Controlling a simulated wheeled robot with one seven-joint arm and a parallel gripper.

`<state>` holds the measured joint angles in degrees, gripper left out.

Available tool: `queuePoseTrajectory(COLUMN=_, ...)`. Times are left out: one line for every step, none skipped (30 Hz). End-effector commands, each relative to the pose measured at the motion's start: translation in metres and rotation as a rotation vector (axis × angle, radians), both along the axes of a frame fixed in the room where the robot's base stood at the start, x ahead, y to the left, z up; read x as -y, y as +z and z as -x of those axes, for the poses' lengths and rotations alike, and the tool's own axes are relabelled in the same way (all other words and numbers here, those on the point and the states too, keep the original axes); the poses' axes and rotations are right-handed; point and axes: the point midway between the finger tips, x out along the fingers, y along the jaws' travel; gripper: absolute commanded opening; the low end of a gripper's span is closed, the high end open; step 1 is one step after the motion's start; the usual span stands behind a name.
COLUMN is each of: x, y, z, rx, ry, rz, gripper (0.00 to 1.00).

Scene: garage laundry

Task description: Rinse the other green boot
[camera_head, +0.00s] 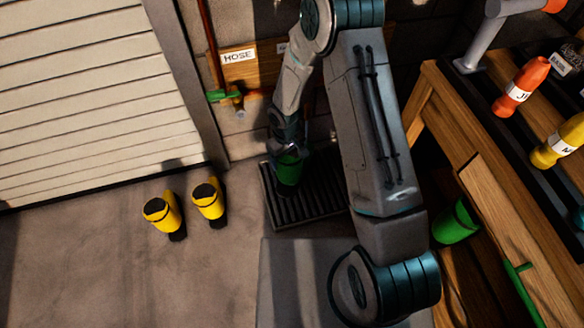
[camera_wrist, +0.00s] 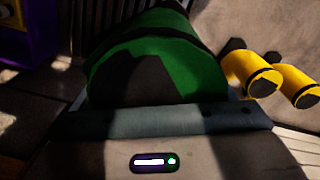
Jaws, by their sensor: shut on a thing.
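A green boot (camera_head: 288,174) is in my gripper (camera_head: 286,148) over the dark slatted grate by the wall. In the wrist view the boot (camera_wrist: 200,68) fills the upper middle, close in front of the gripper's body, with a dark opening facing the camera. My gripper is shut on its upper part. I cannot tell whether the boot's sole touches the grate. The fingertips are mostly hidden by the boot and shadow. Above the grate, a tap with a green handle (camera_head: 216,95) sits on a pipe next to the HOSE sign (camera_head: 239,56). No water shows.
Two yellow boots (camera_head: 162,215) (camera_head: 208,202) stand on the floor left of the grate (camera_head: 318,204). A wooden bench (camera_head: 490,185) with an orange bottle (camera_head: 521,86) and a yellow bottle (camera_head: 560,141) is at right. A green object (camera_head: 457,222) lies below it. Floor at lower left is clear.

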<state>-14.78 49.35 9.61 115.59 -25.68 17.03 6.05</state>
Motion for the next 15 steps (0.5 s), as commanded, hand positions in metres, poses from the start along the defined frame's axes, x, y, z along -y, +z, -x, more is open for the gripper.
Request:
queuePoseTrajectory(x=0.002, y=0.001, z=0.0, rx=0.001, ry=-0.001, rz=0.0, gripper=0.11)
queuePoseTrajectory(x=0.003, y=0.001, z=0.001, rx=0.001, ry=-0.001, rz=-0.001, gripper=0.11)
queuePoseTrajectory(x=0.004, y=0.001, z=0.001, rx=0.001, ry=-0.001, rz=-0.001, gripper=0.11)
queuePoseTrajectory(x=0.004, y=0.001, z=0.001, rx=0.001, ry=-0.001, rz=-0.001, gripper=0.11)
queuePoseTrajectory(x=0.004, y=0.001, z=0.002, rx=0.001, ry=-0.001, rz=-0.001, gripper=0.11)
queuePoseTrajectory(x=0.004, y=0.001, z=0.002, rx=0.001, ry=0.0, rz=-0.001, gripper=0.11)
queuePoseTrajectory(x=0.004, y=0.001, z=0.002, rx=0.001, ry=0.0, rz=-0.001, gripper=0.11)
queuePoseTrajectory(x=0.004, y=0.001, z=0.002, rx=0.001, ry=0.0, rz=-0.001, gripper=0.11)
queuePoseTrajectory(x=0.004, y=0.001, z=0.002, rx=0.001, ry=0.0, rz=-0.001, gripper=0.11)
queuePoseTrajectory(x=0.004, y=0.001, z=0.002, rx=0.001, ry=0.0, rz=-0.001, gripper=0.11)
queuePoseTrajectory(x=0.003, y=0.0, z=0.003, rx=0.001, ry=0.001, rz=-0.001, gripper=0.11)
queuePoseTrajectory(x=0.002, y=0.0, z=0.005, rx=0.001, ry=0.002, rz=-0.001, gripper=0.11)
queuePoseTrajectory(x=0.001, y=0.0, z=0.006, rx=0.001, ry=0.003, rz=-0.001, gripper=0.11)
queuePoseTrajectory(x=0.001, y=0.0, z=0.008, rx=0.002, ry=0.003, rz=-0.001, gripper=0.11)
queuePoseTrajectory(x=-0.001, y=0.0, z=0.011, rx=0.002, ry=0.004, rz=-0.001, gripper=0.11)
